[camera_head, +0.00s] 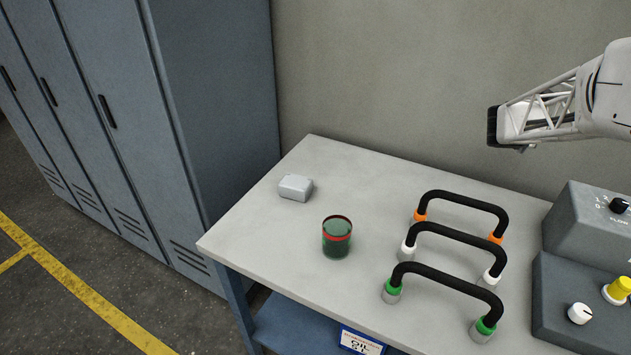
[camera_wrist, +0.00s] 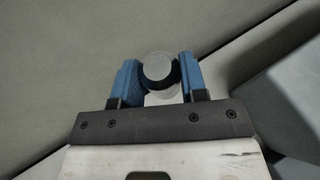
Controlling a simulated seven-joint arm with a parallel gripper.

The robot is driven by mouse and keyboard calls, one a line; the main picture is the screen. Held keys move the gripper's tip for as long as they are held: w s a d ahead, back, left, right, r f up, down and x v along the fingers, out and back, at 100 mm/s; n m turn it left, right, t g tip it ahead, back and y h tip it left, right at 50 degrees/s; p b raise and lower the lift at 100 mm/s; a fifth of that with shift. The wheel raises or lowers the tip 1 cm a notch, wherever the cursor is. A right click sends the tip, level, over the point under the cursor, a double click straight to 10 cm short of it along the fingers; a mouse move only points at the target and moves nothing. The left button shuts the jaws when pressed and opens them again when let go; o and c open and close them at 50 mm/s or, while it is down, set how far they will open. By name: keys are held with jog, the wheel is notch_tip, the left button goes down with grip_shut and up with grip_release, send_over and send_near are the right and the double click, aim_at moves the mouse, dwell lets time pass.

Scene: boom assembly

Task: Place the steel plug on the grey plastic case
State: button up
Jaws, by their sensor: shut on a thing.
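The grey plastic case (camera_head: 295,187) is a small light-grey block lying near the back left of the table. My gripper (camera_wrist: 158,70) has two blue fingers and is shut on the steel plug (camera_wrist: 158,66), a round grey piece with a dark part between the fingers. In the head view the end of my arm is at the upper right, raised well above the table and far to the right of the case. The fingers and the plug cannot be made out there.
A dark green cup with a red band (camera_head: 337,238) stands on the table (camera_head: 270,232), right of and nearer than the case. Black looped hoses (camera_head: 455,238) with orange, white and green ends stand farther right. Grey control boxes (camera_head: 585,290) fill the right end. The table around the case is clear.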

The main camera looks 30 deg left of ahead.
jog(key=shift+d+r+n+t+y, duration=0.15)
jog(key=shift+n+t+y, duration=0.1)
jog(key=shift+n+y, duration=0.25)
jog(key=shift+a+r+n+t+y, duration=0.15)
jog(key=shift+n+t+y, duration=0.1)
jog(key=shift+n+y, duration=0.2)
jog(key=s+a+f, duration=0.1)
jog(key=s+a, duration=0.3)
jog(key=a, duration=0.6)
jog(key=s+a+f, duration=0.1)
jog(key=s+a, duration=0.2)
jog(key=a, duration=0.7)
jog(key=s+a+f, duration=0.1)
jog(key=s+a, duration=0.3)
jog(key=a, duration=0.6)
jog(key=s+a+f+m+h, duration=0.1)
jog(key=s+a, duration=0.4)
jog(key=s, duration=0.4)
jog(key=s+a+f+m+g+h, duration=0.1)
jog(key=s+a+f, duration=0.1)
jog(key=s+a, duration=0.4)
jog(key=s+a+f+m+g+h, duration=0.1)
jog(key=s+a, duration=0.4)
jog(key=s, duration=0.7)
jog(key=shift+s+a+f+m+h, duration=0.15)
jog(key=shift+a+f+m+h, duration=0.2)
jog(key=shift+f+h, duration=0.2)
